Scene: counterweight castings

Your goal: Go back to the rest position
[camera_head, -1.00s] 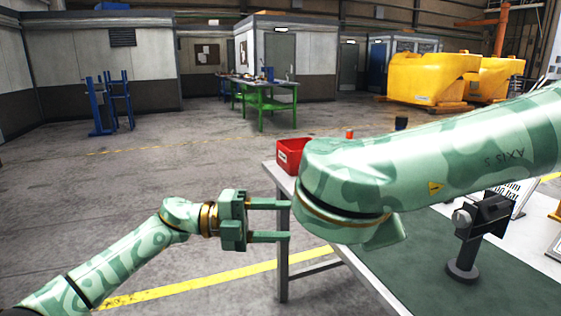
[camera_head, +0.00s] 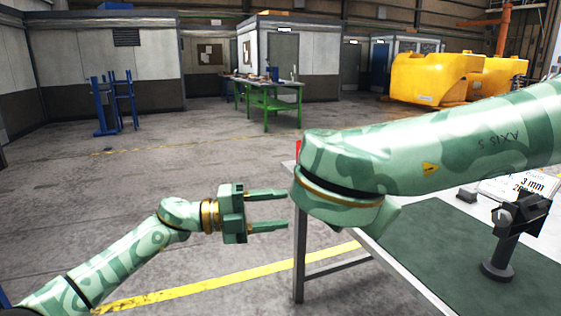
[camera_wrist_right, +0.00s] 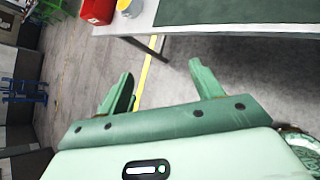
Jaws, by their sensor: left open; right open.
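My left gripper (camera_head: 268,211) is open and empty in the head view. It points right, beside the left edge of the workbench (camera_head: 432,290), over the floor. My right arm (camera_head: 430,160) crosses the head view from the right, over the bench, and its gripper is hidden there. In the right wrist view my right gripper (camera_wrist_right: 160,82) is open, with nothing between its two fingers. Its fingers are apart from the bench edge, over the floor.
A black device on a stand (camera_head: 512,232) stands on the green mat. A red bin (camera_wrist_right: 98,10) and a yellow-and-white round object (camera_wrist_right: 130,7) sit on the bench. A green table (camera_head: 268,100) and yellow castings (camera_head: 430,78) stand far behind.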

